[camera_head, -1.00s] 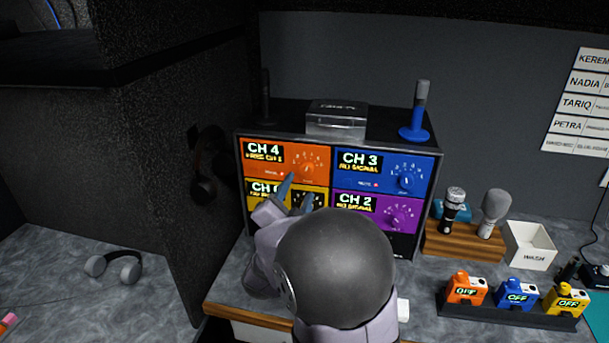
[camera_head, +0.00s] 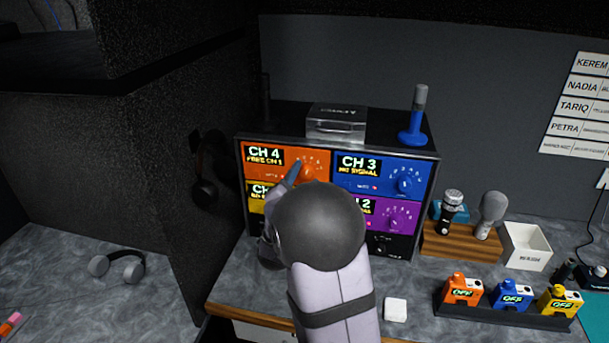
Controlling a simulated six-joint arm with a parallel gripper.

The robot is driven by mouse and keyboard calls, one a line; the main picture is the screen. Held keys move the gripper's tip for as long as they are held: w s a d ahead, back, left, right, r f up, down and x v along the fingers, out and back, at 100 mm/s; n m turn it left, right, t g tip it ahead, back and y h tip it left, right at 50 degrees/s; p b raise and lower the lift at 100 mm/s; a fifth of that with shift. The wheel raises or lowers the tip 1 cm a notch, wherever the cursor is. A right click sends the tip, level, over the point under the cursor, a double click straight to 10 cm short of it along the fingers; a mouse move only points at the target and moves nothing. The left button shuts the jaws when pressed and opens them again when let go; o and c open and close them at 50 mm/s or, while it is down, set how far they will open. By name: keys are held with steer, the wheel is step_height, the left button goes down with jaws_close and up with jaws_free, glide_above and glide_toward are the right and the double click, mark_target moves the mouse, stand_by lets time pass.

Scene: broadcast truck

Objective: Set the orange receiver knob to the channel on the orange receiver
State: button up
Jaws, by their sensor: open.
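The orange receiver (camera_head: 257,170) is the upper left panel of the rack. Its screen reads "CH 4" with a smaller line that looks like "FREE CH 1". The orange receiver knob (camera_head: 306,171) is at the panel's right side, with small dial marks around it; its exact setting is too small to read. My gripper (camera_head: 298,172) is open, with its fingertips at the knob's lower left. I cannot tell whether they touch it. My wrist and arm hide much of the yellow receiver below and part of the purple one.
The blue receiver (camera_head: 385,178) is right of the orange one, and the purple receiver (camera_head: 404,216) is below that. A clear box (camera_head: 336,124) and a blue-based antenna (camera_head: 416,120) stand on top. Microphones, a white bin (camera_head: 526,247) and colored transmitters (camera_head: 512,293) stand to the right.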

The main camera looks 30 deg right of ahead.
steer(key=shift+w+d, duration=0.1)
steer(key=shift+d, duration=0.05)
steer(key=c, duration=1.1)
steer(key=shift+o, duration=0.2)
